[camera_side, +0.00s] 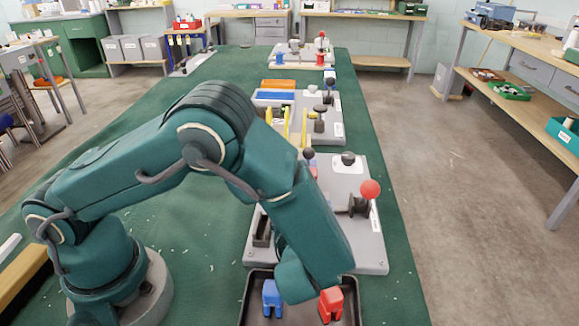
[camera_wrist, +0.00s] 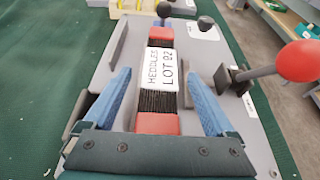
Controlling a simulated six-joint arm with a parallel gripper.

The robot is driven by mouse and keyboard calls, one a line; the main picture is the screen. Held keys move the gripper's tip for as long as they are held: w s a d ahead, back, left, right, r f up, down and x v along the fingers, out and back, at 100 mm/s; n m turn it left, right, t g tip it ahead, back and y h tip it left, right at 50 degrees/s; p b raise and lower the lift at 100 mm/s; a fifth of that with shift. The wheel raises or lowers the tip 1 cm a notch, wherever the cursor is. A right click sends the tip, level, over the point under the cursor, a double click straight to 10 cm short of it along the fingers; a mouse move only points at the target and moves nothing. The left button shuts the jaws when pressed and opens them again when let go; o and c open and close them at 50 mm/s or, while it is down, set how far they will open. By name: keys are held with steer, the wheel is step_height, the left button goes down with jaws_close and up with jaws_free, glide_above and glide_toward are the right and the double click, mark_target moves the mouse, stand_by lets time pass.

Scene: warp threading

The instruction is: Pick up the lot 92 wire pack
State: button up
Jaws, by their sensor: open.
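The lot 92 wire pack (camera_wrist: 157,101) is a bundle of dark wires with red ends and a white label reading "HEDDLES LOT 92". It lies on a grey fixture plate (camera_wrist: 237,75). My gripper (camera_wrist: 157,75) is open, with one blue finger on each side of the pack. Gaps show between both fingers and the pack in the wrist view; I cannot tell the fingers' height above the plate. In the side view my arm hides most of the pack and my gripper.
A lever with a red ball (camera_side: 370,189) stands right of the pack on the plate. Black knobs (camera_side: 348,158) stand beyond it. A dark tray (camera_side: 246,301) with a blue piece (camera_side: 271,297) and a red piece (camera_side: 330,303) is at the front. More stations line the green table behind.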

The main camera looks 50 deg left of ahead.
jaws_close()
steer(key=shift+r, duration=0.1)
